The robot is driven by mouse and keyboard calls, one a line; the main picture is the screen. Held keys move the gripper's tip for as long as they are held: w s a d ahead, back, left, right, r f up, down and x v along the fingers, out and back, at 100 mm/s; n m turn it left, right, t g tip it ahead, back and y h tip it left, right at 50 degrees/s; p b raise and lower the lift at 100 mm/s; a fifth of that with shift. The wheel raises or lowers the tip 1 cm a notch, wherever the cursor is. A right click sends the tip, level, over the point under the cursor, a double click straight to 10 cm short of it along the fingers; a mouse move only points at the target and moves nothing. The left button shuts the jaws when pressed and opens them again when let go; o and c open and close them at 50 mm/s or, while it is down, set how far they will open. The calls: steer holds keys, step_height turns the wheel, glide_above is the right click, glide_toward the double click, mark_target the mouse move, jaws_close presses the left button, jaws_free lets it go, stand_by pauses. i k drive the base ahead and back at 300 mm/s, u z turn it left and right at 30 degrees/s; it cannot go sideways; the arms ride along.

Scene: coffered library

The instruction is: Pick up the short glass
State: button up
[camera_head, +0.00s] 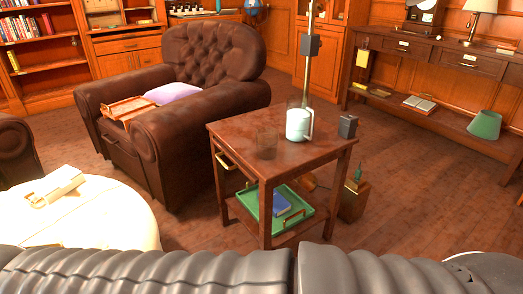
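A short, clear glass (266,143) stands upright on the wooden side table (285,167), left of the middle of its top. It is see-through and hard to make out against the brown wood. A taller clear jug with a handle and white contents (299,122) stands behind it to the right, apart from it. My gripper is not in view; only grey ribbed parts of my own arm cross the bottom of the picture.
A green tray (249,203) with a blue book (283,204) sits on the table's lower shelf. A brown leather armchair (172,165) stands close on the left. A round white-topped table (128,215) is front left.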

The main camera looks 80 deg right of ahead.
mark_target(267, 144)
steer(key=z, duration=5.3)
steer(key=i, duration=0.8)
steer(key=u, duration=3)
